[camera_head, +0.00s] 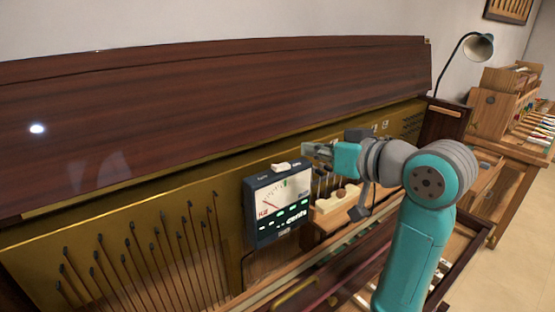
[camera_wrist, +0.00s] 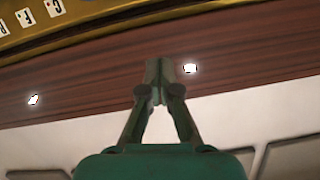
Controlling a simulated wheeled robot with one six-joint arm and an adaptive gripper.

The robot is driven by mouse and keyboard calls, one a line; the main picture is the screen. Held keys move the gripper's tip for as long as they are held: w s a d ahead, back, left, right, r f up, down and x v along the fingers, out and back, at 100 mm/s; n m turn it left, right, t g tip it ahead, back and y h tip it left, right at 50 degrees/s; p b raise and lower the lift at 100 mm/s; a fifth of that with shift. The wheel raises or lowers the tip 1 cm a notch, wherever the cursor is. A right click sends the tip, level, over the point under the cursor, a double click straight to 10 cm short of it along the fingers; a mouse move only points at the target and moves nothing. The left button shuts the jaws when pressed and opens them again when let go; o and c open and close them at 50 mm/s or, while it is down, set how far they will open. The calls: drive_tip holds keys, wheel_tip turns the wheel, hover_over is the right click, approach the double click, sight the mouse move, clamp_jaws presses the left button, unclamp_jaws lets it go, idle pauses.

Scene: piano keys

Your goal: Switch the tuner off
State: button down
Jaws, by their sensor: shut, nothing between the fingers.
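The tuner (camera_head: 278,208) is a dark box with a white needle dial and lit green marks, standing in front of the gold piano plate. A pale rocker switch (camera_head: 280,167) sits on its top edge. My gripper (camera_head: 308,150) is shut and empty, above and to the right of the tuner, apart from the switch. In the wrist view my gripper (camera_wrist: 160,68) shows its fingertips together against dark red wood. The tuner is not in the wrist view.
The open piano lid (camera_head: 220,110) rises behind the tuner. A wooden tray (camera_head: 335,207) with tools lies right of the tuner, under my arm. Several tuning pins or hammers (camera_head: 150,250) stand to the left. A desk lamp (camera_head: 477,47) and workbench (camera_head: 515,145) are at the right.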

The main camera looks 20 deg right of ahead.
drive_tip(key=shift+w+f, duration=0.1)
hover_over(278, 175)
drive_tip(key=shift+s+d+f, duration=0.1)
drive_tip(key=shift+d+f, duration=0.15)
drive_tip(key=shift+f, duration=0.3)
drive_tip(key=shift+s+d+f, duration=0.1)
drive_tip(key=shift+d+f, duration=0.1)
drive_tip(key=shift+f, duration=0.35)
drive_tip(key=f, duration=0.3)
drive_tip(key=shift+w+a, duration=0.2)
drive_tip(key=shift+a, duration=0.1)
drive_tip(key=shift+a+f, duration=0.1)
drive_tip(key=shift+f, duration=0.4)
